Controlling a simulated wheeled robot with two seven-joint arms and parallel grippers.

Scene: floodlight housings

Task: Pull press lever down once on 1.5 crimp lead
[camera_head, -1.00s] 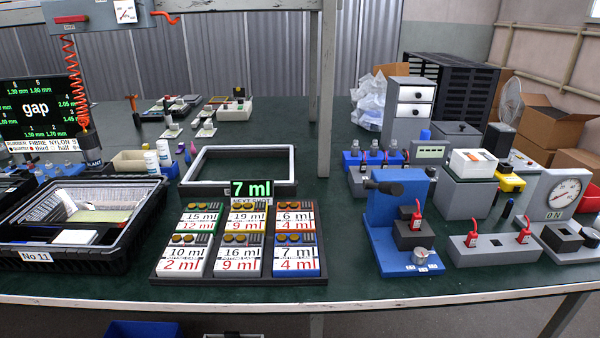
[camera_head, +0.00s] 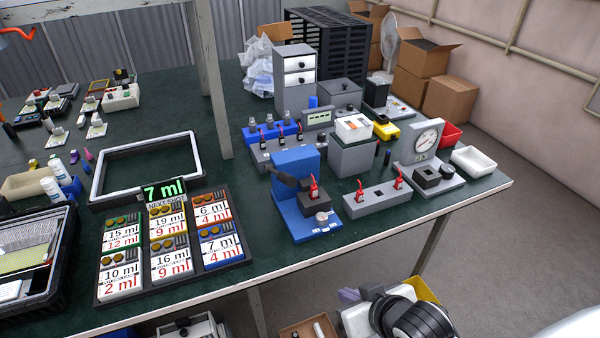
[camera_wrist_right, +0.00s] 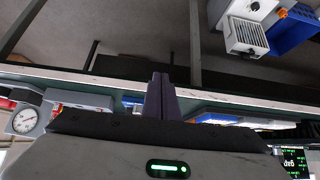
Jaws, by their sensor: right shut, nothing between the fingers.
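The blue press (camera_head: 294,165) stands near the table's front edge in the head view. Its dark lever (camera_head: 284,177) sticks out to the left, near the top. A dark block (camera_head: 314,201) with a red-topped lead (camera_head: 314,188) sits on the press base, with a small silver part (camera_head: 322,216) in front. Any 1.5 marking is too small to read. My right gripper (camera_head: 348,295) is low, beyond the table's front edge and apart from the press. In the right wrist view its dark fingers (camera_wrist_right: 160,80) are together and empty. My left gripper is out of view.
A grey block (camera_head: 376,200) with red-topped leads stands right of the press, and a gauge (camera_head: 427,140) beyond it. A tray of labelled cards (camera_head: 240,262) lies to the left. The table edge (camera_head: 440,212) lies between my right gripper and the press.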

